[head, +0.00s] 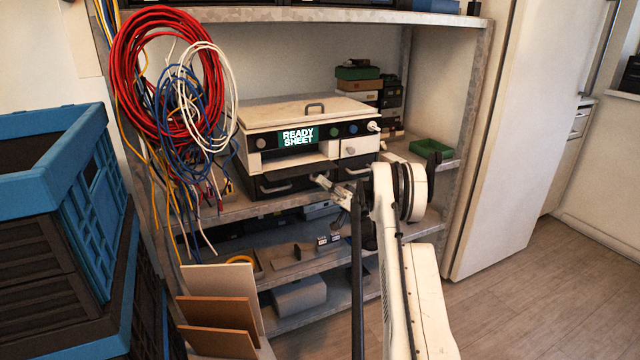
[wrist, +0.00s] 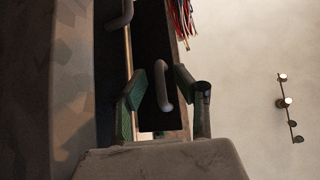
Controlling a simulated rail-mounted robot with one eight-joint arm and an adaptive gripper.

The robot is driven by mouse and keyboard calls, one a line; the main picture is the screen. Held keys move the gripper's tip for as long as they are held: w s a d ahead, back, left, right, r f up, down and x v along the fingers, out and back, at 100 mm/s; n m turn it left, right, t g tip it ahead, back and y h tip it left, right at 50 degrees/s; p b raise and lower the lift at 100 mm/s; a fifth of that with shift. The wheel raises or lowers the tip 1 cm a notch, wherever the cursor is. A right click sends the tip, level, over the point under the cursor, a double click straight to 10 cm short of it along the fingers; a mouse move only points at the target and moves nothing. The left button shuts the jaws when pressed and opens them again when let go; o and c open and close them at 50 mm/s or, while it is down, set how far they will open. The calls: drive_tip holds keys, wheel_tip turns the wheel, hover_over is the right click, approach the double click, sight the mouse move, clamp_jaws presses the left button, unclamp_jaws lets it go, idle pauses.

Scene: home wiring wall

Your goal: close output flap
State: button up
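The white machine (head: 318,118) stands on the shelf, and its screen reads "READY SHEET". Two dark panels are low on its front. The left one has a pale handle (head: 273,188) and the right one has a similar handle (head: 357,170). I cannot tell for sure which is the output flap. My gripper (head: 320,181) is in front of these panels. In the wrist view my gripper (wrist: 159,77) is open, its green-padded fingers apart. A grey curved handle (wrist: 162,86) on a dark panel shows between them; contact cannot be told.
Red, blue and white cable coils (head: 165,75) hang at the left of the shelf. Blue-black crates (head: 60,210) stand at the far left. A green tray (head: 431,148) and stacked boxes (head: 358,73) are at the right. The floor (head: 530,300) at the right is clear.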

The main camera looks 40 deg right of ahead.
clamp_jaws()
